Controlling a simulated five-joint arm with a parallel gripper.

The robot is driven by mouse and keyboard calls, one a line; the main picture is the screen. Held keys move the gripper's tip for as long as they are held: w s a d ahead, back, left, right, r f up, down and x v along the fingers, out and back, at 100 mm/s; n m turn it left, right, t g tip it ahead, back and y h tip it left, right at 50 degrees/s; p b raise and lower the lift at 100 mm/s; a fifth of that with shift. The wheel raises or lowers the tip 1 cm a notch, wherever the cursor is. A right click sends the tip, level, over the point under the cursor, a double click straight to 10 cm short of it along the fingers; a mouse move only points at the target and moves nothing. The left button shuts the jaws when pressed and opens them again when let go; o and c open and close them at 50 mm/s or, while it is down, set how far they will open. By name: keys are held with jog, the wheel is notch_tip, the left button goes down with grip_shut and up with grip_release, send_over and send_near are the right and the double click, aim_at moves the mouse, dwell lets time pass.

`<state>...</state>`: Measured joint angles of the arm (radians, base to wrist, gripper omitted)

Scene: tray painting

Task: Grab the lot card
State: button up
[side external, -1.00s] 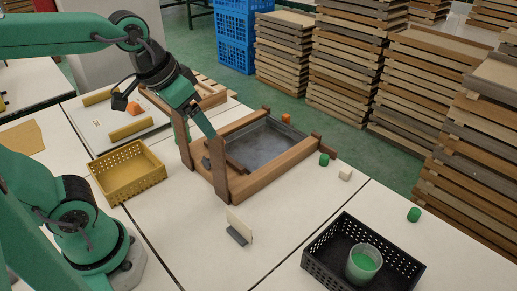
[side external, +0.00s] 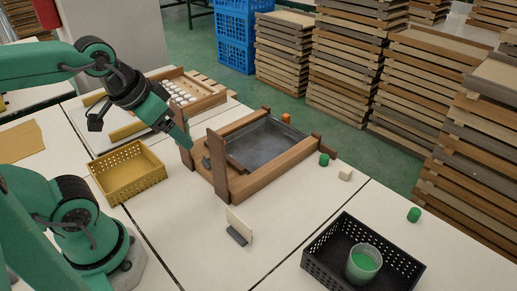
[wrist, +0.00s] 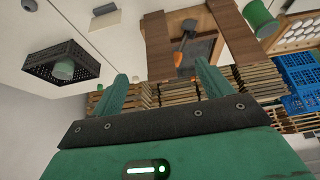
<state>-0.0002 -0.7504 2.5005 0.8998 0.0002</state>
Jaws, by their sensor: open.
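The lot card (side external: 240,222) is a thin pale card standing upright in a small dark holder (side external: 237,237) on the white table, in front of the wooden frame. In the wrist view a small pale piece near the top left, with a grey base, may be this card, but it is too small to be sure. My gripper (side external: 184,138) is above the table, behind and left of the card and apart from it. In the wrist view its two green fingers (wrist: 162,72) are spread with nothing between them.
The wooden frame with a grey tray (side external: 230,185) has upright posts close to my gripper. A yellow basket (side external: 128,173) lies left. A black crate (side external: 325,235) holding a green cup (side external: 363,262) stands front right. The table around the card is clear.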

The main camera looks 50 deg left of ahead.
jog(key=o, duration=0.5)
jog(key=shift+c, duration=0.2)
jog(key=g, duration=0.6)
send_over(239, 227)
jog(key=shift+w+f, duration=0.2)
jog(key=shift+f, duration=8.85)
jog(key=shift+f, duration=0.1)
